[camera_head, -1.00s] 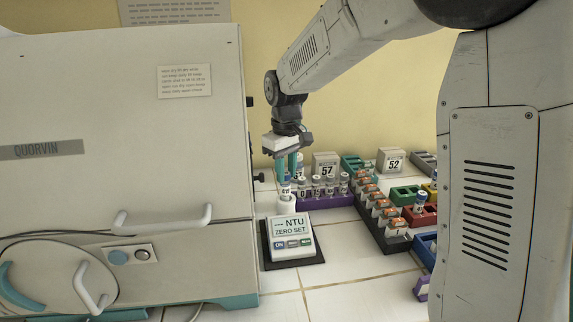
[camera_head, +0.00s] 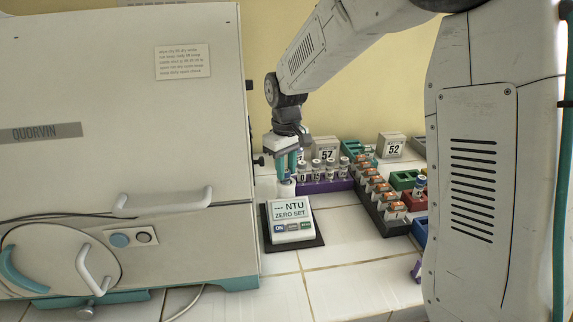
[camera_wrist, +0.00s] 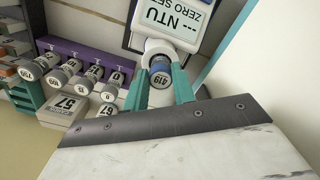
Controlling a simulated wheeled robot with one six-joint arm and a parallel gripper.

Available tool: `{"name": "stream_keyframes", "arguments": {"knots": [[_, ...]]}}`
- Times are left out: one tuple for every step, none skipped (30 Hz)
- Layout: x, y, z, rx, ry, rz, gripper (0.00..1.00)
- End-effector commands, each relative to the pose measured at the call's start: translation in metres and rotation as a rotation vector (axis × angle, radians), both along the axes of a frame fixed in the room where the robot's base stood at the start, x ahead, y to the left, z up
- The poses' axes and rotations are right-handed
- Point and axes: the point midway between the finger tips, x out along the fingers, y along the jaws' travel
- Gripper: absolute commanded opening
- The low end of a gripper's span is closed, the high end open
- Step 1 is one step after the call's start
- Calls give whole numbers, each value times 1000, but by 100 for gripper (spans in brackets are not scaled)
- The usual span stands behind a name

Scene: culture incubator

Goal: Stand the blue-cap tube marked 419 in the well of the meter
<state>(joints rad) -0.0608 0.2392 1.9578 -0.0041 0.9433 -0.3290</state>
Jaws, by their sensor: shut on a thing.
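The blue-cap tube marked 419 (camera_wrist: 160,78) is between the teal fingers of my gripper (camera_wrist: 160,88), which is shut on it. The number shows on its cap in the wrist view. In the head view my gripper (camera_head: 287,166) points down over the back of the meter (camera_head: 291,213). The tube is lined up with the meter's white round well (camera_head: 287,189), which also shows just beyond the cap in the wrist view (camera_wrist: 158,48). The tube's lower part is hidden, apparently inside the well; how deep it sits I cannot tell. The meter's display reads "--- NTU".
A purple rack (camera_head: 330,184) with several capped tubes stands close to the right, by a block marked 57 (camera_head: 325,150). The large Quorvin incubator (camera_head: 120,150) stands close on the left.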

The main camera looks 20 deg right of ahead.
Motion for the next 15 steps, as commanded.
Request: {"name": "stream_keyframes", "arguments": {"knots": [[0,0,0,0,-1,0,0],[0,0,0,0,-1,0,0],[0,0,-1,0,-1,0,0],[0,0,-1,0,-1,0,0],[0,0,-1,0,-1,0,0],[0,0,-1,0,-1,0,0],[0,0,0,0,-1,0,0],[0,0,0,0,-1,0,0],[0,0,0,0,-1,0,0],[0,0,0,0,-1,0,34],[0,0,0,0,-1,0,42],[0,0,0,0,-1,0,51],[0,0,0,0,0,0,51],[0,0,0,0,0,0,51],[0,0,0,0,0,0,51]]}}
